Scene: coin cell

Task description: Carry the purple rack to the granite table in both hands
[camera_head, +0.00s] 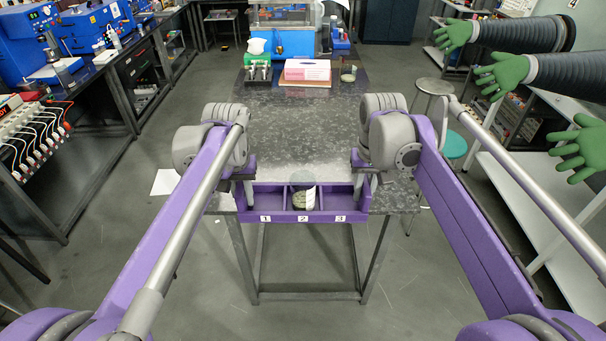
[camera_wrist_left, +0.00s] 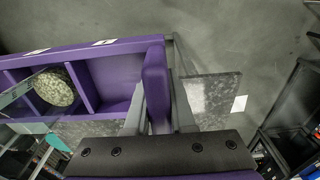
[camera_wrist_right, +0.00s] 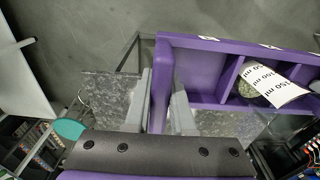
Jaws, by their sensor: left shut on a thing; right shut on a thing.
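The purple rack (camera_head: 284,217) has three compartments with front labels 1, 2 and 3. It is level at the front edge of the granite table (camera_head: 290,130), its front part reaching past the edge; I cannot tell whether it touches the top. A clear container with speckled contents (camera_wrist_left: 54,87) stands in compartment 2, with a white volume scale (camera_wrist_right: 268,84). Compartments 1 and 3 look empty. My left gripper (camera_head: 243,190) is shut on the rack's left end wall, and my right gripper (camera_head: 364,186) on its right end wall. Both wrist views show a wall between the fingers.
The table's middle is clear. A teal stool (camera_head: 453,145) stands at right. Green gloves (camera_head: 503,76) stick out at the right.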

